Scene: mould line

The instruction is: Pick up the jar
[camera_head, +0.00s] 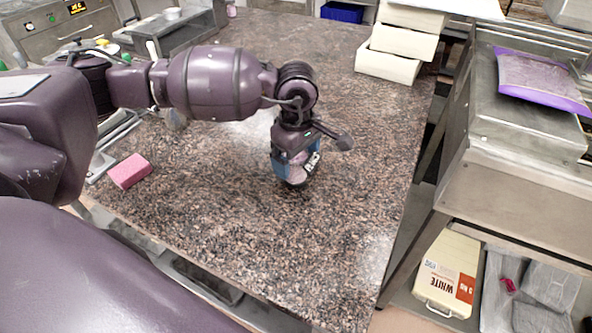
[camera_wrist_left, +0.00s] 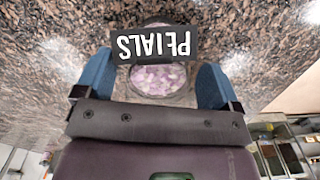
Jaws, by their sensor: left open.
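The jar (camera_wrist_left: 158,80) is clear with pale purple petals inside. Its black label reads "PETALS", upside down in the left wrist view. My left gripper (camera_wrist_left: 154,68) is open, with one blue finger on each side of the jar. My right gripper is in neither view.
The speckled stone counter (camera_head: 240,230) is clear around the jar. A pink sponge (camera_head: 130,171) lies to the left. Cream trays (camera_head: 388,66) are stacked at the back right. A steel machine with a purple-edged bag (camera_head: 540,80) stands right of the counter.

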